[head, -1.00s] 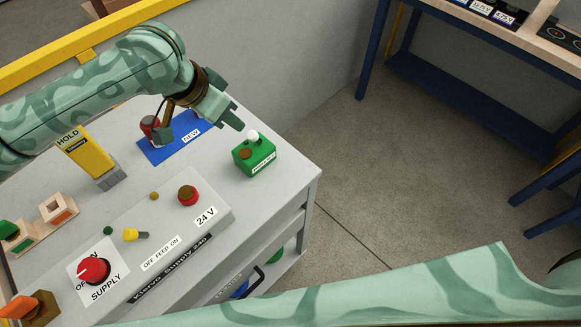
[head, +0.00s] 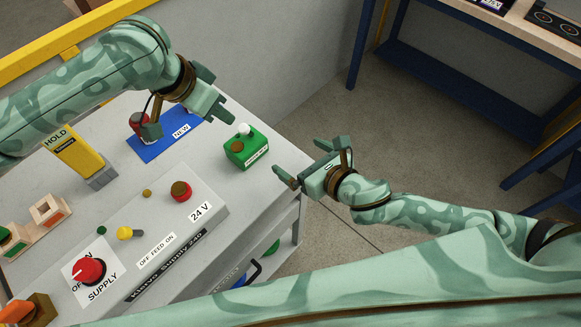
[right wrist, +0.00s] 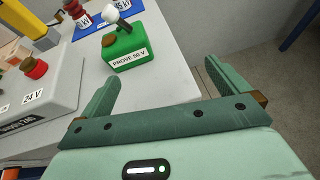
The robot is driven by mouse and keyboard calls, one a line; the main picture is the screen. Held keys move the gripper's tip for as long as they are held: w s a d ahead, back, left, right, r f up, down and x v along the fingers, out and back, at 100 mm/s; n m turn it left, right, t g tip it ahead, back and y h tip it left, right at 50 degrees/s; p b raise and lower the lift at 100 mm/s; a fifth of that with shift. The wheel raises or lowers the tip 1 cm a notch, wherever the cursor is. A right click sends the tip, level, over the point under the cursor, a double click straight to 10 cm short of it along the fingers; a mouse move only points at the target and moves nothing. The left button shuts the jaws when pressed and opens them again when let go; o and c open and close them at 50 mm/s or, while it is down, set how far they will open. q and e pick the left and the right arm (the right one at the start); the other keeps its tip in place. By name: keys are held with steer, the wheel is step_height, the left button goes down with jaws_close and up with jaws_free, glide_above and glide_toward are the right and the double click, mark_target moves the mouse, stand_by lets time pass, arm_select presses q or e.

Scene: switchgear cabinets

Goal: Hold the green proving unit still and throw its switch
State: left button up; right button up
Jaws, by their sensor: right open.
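The green proving unit (head: 246,152) stands on the grey bench top near its right edge. It carries a white ball-topped switch (head: 244,130) and a brown round button. In the right wrist view the unit (right wrist: 127,52) shows a label reading PROVE 50 V, with the white ball (right wrist: 110,17) above it. My right gripper (head: 300,160) is open and empty, just right of the unit and apart from it, fingers pointing towards it. My left gripper (head: 198,110) looks open, above the blue mat and left of the unit; its fingertips are partly hard to make out.
A blue mat (head: 155,148) labelled NEW holds a red item (head: 138,123). A yellow HOLD block (head: 75,150) stands left. The supply box (head: 150,235) with knobs lies in front. Bare bench surrounds the proving unit. A blue-framed table (head: 440,90) stands at the far right.

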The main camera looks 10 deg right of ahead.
mark_target(246, 147)
steer(key=s+a+r+n+y, duration=0.2)
steer(key=s+a, duration=0.1)
steer(key=a, duration=0.1)
steer(key=shift+g, duration=0.3)
steer(key=x, duration=1.6)
steer(key=shift+w+d+f, duration=0.1)
steer(key=shift+d+f, duration=0.2)
steer(key=shift+f, duration=0.05)
